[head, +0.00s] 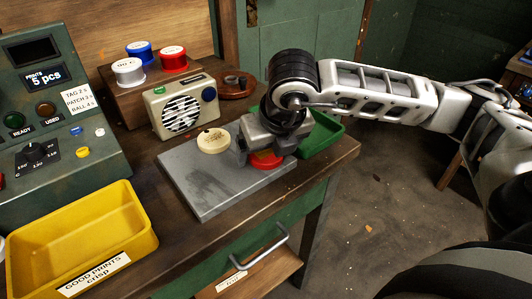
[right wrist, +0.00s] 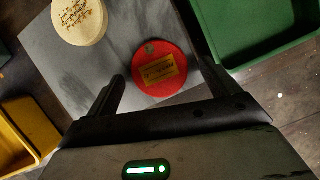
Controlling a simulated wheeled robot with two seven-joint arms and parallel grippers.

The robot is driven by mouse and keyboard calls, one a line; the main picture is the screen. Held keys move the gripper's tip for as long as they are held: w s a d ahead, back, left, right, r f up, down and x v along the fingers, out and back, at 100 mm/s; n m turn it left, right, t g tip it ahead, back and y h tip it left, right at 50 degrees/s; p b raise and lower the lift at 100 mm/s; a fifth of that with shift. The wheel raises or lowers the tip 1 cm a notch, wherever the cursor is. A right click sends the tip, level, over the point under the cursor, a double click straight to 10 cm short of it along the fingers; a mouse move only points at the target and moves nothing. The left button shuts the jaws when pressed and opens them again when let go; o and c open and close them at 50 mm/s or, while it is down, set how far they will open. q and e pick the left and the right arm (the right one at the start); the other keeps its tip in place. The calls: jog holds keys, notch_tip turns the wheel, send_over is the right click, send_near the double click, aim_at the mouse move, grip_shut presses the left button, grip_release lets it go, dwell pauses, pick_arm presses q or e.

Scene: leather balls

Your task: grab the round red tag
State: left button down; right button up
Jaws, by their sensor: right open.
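The round red tag (right wrist: 159,68) lies flat on a grey slab (right wrist: 110,75), with a small hole and a gold lettered patch facing up. In the head view the red tag (head: 266,160) is partly hidden under my right gripper (head: 258,152). In the right wrist view my right gripper (right wrist: 163,85) is open, with one dark finger on each side of the tag's near part. I cannot tell whether the fingers touch it. My left gripper is not in view.
A round cream tag (head: 213,140) lies on the slab left of the red one. A green tray (head: 322,135) stands close at the right, and a yellow bin (head: 130,205) at the front left. A radio (head: 183,106) and spools (head: 173,58) stand behind.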

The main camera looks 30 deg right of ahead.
jog(key=shift+c, duration=0.3)
jog(key=c, duration=1)
jog(key=shift+r, duration=0.1)
